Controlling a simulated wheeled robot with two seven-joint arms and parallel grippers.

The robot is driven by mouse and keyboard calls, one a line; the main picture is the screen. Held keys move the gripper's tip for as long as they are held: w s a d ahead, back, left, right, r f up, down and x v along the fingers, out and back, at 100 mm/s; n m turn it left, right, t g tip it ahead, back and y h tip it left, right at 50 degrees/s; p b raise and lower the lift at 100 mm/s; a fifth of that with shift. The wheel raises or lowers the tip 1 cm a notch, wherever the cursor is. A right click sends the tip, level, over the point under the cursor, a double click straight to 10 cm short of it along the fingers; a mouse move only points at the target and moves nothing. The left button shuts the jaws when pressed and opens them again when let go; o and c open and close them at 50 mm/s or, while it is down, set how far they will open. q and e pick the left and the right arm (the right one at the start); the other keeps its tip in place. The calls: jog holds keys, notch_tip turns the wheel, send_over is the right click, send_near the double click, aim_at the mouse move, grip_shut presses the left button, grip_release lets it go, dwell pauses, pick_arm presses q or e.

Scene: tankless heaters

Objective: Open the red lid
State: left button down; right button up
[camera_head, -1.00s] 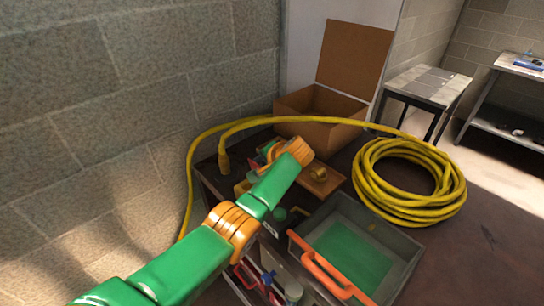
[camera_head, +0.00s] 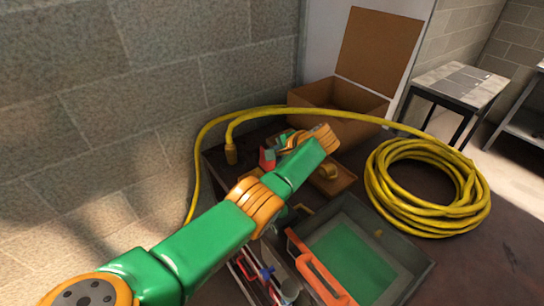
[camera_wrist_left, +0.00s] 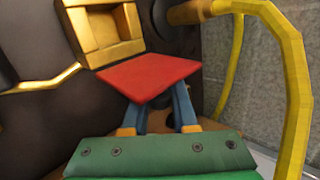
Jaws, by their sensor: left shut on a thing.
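The red lid (camera_wrist_left: 150,78) shows as a flat, tilted red panel in the middle of the left wrist view. In the head view it is a small red patch (camera_head: 267,159) at the far end of my left arm. My left gripper (camera_wrist_left: 160,110) has its blue and orange fingers against the lid, shut on it; the fingertips are partly hidden behind the panel. In the head view the left gripper (camera_head: 280,148) is partly hidden by its own wrist. What the lid is attached to is hidden. My right gripper is in neither view.
A yellow hose (camera_head: 378,190) lies coiled at right and arches behind my left gripper. An open cardboard box (camera_head: 345,97) stands behind. A grey tray with a green bottom (camera_head: 350,262) and orange handle is in front. A block wall (camera_head: 150,110) is close at left.

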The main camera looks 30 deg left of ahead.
pick_arm(q)
jog(key=shift+f, duration=0.15)
jog(key=c, duration=0.7)
grip_release()
jog(key=shift+d+r, duration=0.15)
jog(key=shift+r, duration=0.15)
jog(key=v, duration=0.6)
jog(key=shift+d, duration=0.25)
jog(key=shift+a+r, duration=0.1)
